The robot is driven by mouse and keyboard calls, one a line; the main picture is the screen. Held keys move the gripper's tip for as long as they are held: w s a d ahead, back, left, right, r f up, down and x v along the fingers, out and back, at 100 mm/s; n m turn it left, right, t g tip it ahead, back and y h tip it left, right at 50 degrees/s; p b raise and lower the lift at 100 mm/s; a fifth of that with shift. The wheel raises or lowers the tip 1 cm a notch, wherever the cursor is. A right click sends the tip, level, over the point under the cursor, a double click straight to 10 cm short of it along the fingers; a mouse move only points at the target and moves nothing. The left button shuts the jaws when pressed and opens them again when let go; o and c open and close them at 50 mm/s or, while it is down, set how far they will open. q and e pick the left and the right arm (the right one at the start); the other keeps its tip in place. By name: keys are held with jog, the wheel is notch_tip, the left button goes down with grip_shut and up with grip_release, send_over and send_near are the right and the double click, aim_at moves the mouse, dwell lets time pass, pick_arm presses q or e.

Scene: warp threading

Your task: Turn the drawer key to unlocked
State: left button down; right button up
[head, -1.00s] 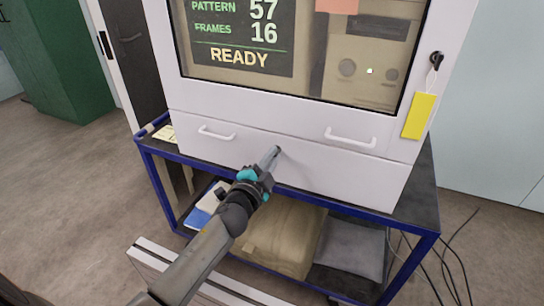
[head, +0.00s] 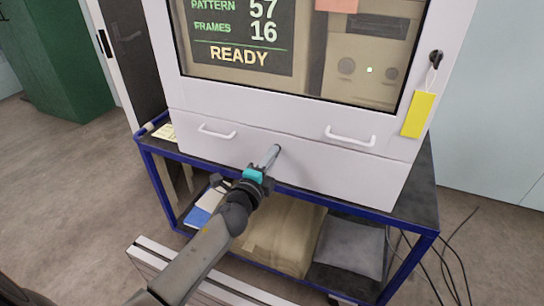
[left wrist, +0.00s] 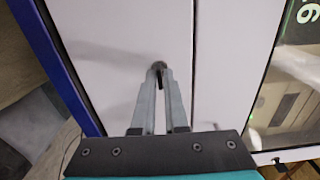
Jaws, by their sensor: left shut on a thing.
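The white drawer front (head: 330,170) sits below the screen of the white cabinet and looks closed. My left gripper (head: 275,152) reaches to the middle of it, with its fingertips at the panel. In the left wrist view, the two long fingers of my left gripper (left wrist: 159,80) come together on a small dark piece, the drawer key (left wrist: 158,66), at the drawer face. The fingertips cover most of the key, so its turn angle cannot be read. In the head view the key is hidden behind the fingertips. My right gripper is not in view.
Two white handles (head: 350,137) (head: 217,132) stick out on either side of my left gripper. A yellow tag (head: 418,114) hangs from a black fitting at the cabinet's right edge. The cabinet stands on a blue-framed cart (head: 425,240), with a tan bundle (head: 285,235) on its lower shelf.

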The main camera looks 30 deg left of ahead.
pick_arm(q)
jog(key=c, duration=1)
grip_release()
jog(key=s, duration=1.5)
jog(key=shift+d, duration=0.45)
jog(key=shift+s, duration=0.15)
